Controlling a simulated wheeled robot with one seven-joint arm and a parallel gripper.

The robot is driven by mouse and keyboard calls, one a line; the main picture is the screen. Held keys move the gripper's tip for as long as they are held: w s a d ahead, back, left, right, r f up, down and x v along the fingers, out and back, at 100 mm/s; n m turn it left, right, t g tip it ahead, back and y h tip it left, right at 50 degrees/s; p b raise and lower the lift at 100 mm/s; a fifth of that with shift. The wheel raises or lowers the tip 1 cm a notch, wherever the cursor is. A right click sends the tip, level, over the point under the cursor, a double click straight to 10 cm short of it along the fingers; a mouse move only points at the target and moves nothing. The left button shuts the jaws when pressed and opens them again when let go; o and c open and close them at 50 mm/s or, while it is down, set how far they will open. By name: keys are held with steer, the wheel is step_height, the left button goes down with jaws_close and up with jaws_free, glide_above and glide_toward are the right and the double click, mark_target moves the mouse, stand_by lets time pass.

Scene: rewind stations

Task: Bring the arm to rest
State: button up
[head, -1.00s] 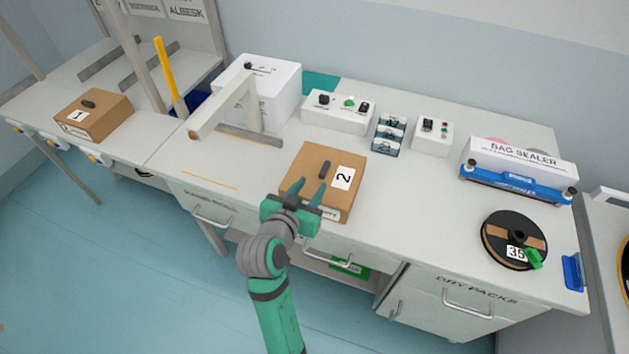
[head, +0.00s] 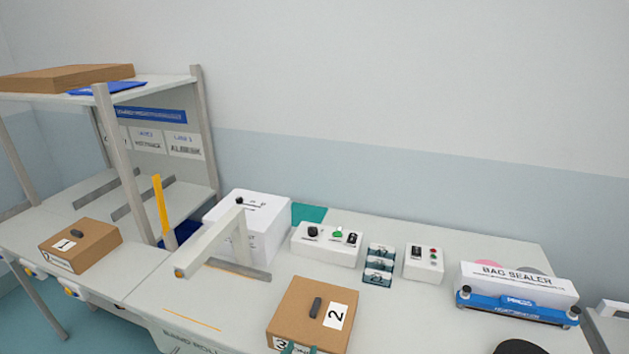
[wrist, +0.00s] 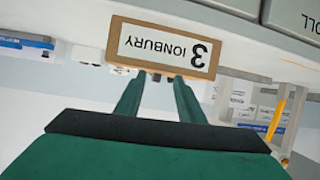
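My gripper (wrist: 160,80) is open in the wrist view, its two green fingers apart with nothing between them. In the head view only its fingertips (head: 300,348) show at the bottom edge, in front of a brown box with a "2" label (head: 299,303). The rest of my arm is out of the head view. In the wrist view, the box's front face (wrist: 165,47) reads "3 IONBURY" upside down, beyond the fingertips. A small gap seems to separate them, but I cannot tell for sure.
The bench carries a white angled arm (head: 212,244), a white box (head: 262,232), control boxes (head: 328,243) and a bag sealer (head: 517,294). A brown box labelled "1" (head: 92,250) sits on the left bench. A shelf rack (head: 118,150) rises there.

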steer(key=s+f+n+y, duration=0.1)
steer(key=s+f+y, duration=0.1)
steer(key=s+f, duration=0.45)
steer(key=s+f+n+y, duration=0.1)
steer(key=s+f+n, duration=0.15)
steer(key=s, duration=0.75)
steer(key=s+d+r+t, duration=0.1)
steer(key=s, duration=0.7)
steer(key=s+d+r+m+t, duration=0.1)
steer(key=s+d+r, duration=0.1)
steer(key=s, duration=0.7)
steer(key=shift+s+d+r, duration=0.15)
steer(key=shift+d+r, duration=0.15)
